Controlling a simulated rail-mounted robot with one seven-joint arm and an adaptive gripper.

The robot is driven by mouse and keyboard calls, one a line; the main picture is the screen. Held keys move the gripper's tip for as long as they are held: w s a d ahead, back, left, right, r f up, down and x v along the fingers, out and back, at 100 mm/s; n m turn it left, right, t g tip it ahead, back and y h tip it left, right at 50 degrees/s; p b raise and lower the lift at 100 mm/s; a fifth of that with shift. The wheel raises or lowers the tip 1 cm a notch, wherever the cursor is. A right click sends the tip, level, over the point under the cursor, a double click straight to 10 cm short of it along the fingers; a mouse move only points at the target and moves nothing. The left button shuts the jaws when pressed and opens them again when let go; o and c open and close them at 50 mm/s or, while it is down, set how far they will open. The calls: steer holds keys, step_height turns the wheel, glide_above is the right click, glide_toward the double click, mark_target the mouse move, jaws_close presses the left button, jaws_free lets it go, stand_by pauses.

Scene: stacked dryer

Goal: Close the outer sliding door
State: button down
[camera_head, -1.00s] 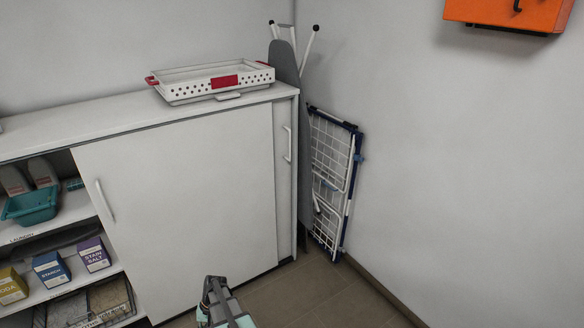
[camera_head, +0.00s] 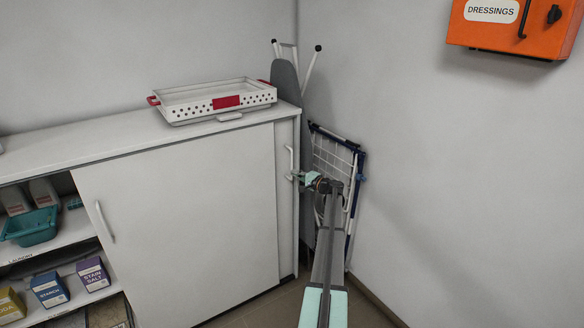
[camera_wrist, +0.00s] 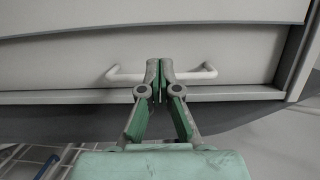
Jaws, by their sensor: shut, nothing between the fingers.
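The white cabinet has a large front sliding panel (camera_head: 190,210) with a bar handle (camera_head: 104,222) near its left edge. A narrow strip of a second, recessed panel (camera_head: 284,225) shows at the cabinet's right end, with its own bar handle (camera_head: 290,161). The left part of the cabinet stands open. My gripper (camera_head: 297,176) is at the right-hand handle. In the wrist view, my gripper's closed fingers (camera_wrist: 160,66) cover the middle of that handle (camera_wrist: 125,76), with nothing held between them. I cannot tell whether they touch it.
A white tray (camera_head: 190,101) sits on the cabinet top. Boxes (camera_head: 93,274) and a teal basket (camera_head: 30,228) are on the open shelves. A folded ironing board (camera_head: 285,84) and drying rack (camera_head: 335,155) stand close on the right. An orange box (camera_head: 510,32) hangs on the wall.

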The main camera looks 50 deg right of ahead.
steer(key=w+p, duration=0.1)
steer(key=w, duration=0.2)
steer(key=w+p, duration=0.1)
steer(key=w, duration=0.2)
steer(key=w+d+p, duration=0.1)
steer(key=w, duration=0.3)
steer(key=shift+r+p, duration=0.25)
steer(key=shift+p, duration=0.05)
steer(key=shift+f, duration=0.1)
